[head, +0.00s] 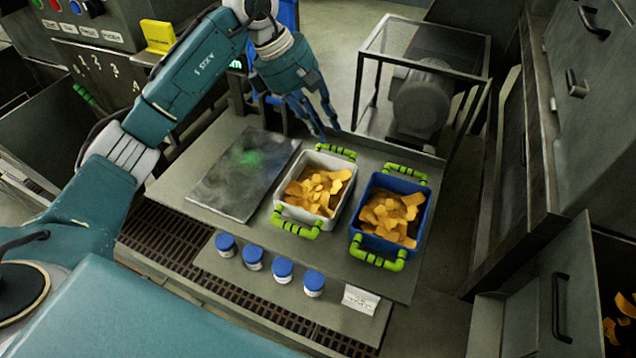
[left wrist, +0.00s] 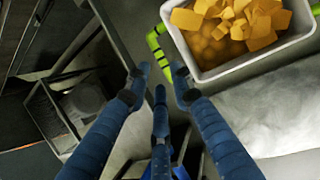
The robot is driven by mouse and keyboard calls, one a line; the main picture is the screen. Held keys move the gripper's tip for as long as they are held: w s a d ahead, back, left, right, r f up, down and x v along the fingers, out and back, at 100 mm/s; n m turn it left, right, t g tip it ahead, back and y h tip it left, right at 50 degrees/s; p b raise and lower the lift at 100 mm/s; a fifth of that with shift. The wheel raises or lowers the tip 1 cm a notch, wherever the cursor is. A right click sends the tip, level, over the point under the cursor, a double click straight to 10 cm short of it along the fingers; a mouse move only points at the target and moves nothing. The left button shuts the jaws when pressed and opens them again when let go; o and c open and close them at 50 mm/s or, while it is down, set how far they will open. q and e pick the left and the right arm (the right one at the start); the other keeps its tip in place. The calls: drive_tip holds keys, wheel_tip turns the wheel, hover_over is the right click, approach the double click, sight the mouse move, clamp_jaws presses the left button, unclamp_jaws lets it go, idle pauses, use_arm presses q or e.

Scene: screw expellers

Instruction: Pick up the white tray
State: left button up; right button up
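The white tray (head: 297,212) is a rectangular bin with lime green handles at both ends, filled with orange-yellow chunks. It stands on the grey platform, left of the blue tray (head: 421,222). My left gripper (head: 318,130) is above the platform, just beyond the far handle (head: 336,152), with fingers pointing down and spread. In the left wrist view the open gripper (left wrist: 158,82) is empty. One fingertip overlaps the near end of the green handle (left wrist: 158,50); contact cannot be told. The white tray (left wrist: 262,57) fills the upper right there. My right gripper is not in view.
A metal plate (head: 238,178) lies left of the white tray. Several blue-lidded jars (head: 283,271) and a white label card (head: 361,300) line the front ledge. A caged motor (head: 422,100) stands behind the trays. Cabinets (head: 575,140) rise at the right.

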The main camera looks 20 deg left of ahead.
sight(335, 143)
use_arm(q)
drive_tip(key=shift+w+d+f, duration=0.1)
drive_tip(key=shift+d+f, duration=0.05)
drive_tip(key=shift+f, duration=0.2)
drive_tip(key=shift+w+d+f+p, duration=0.1)
drive_tip(key=shift+d+f+p, duration=0.05)
drive_tip(key=shift+f+p, duration=0.15)
drive_tip(key=p+x, duration=0.2)
drive_tip(key=x, duration=0.2)
drive_tip(key=shift+d+f, duration=0.1)
drive_tip(key=shift+d, duration=0.1)
drive_tip(key=shift+f, duration=0.15)
clamp_jaws()
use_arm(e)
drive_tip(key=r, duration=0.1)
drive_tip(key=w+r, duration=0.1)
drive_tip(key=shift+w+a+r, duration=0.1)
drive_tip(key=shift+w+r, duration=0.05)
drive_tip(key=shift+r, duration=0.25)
